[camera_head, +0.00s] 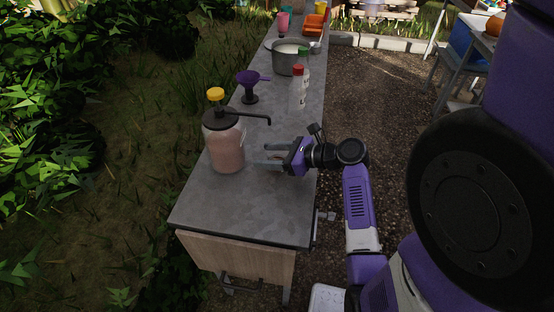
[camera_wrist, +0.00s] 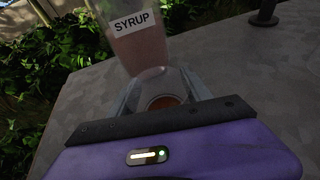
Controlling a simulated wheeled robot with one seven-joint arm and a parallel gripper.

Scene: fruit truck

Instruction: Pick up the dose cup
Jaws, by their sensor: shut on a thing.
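My gripper (camera_head: 268,154) reaches in from the right, low over the grey counter, with its fingers pointing left at the syrup dispenser. In the wrist view, my gripper (camera_wrist: 163,76) has its two fingers on either side of a small clear cup with a brownish round inside, which I take to be the dose cup (camera_wrist: 163,102). The fingers are shut on it. The cup cannot be made out in the head view, and its lower part is hidden in the wrist view. I cannot tell if it touches the counter.
The syrup dispenser (camera_head: 225,148), with a yellow top and dark spout, stands just beyond my fingers. A purple funnel-like item on a stand (camera_head: 249,84), a red-capped bottle (camera_head: 298,92) and a metal pot (camera_head: 288,62) are farther back. The counter's (camera_head: 235,212) near end is clear.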

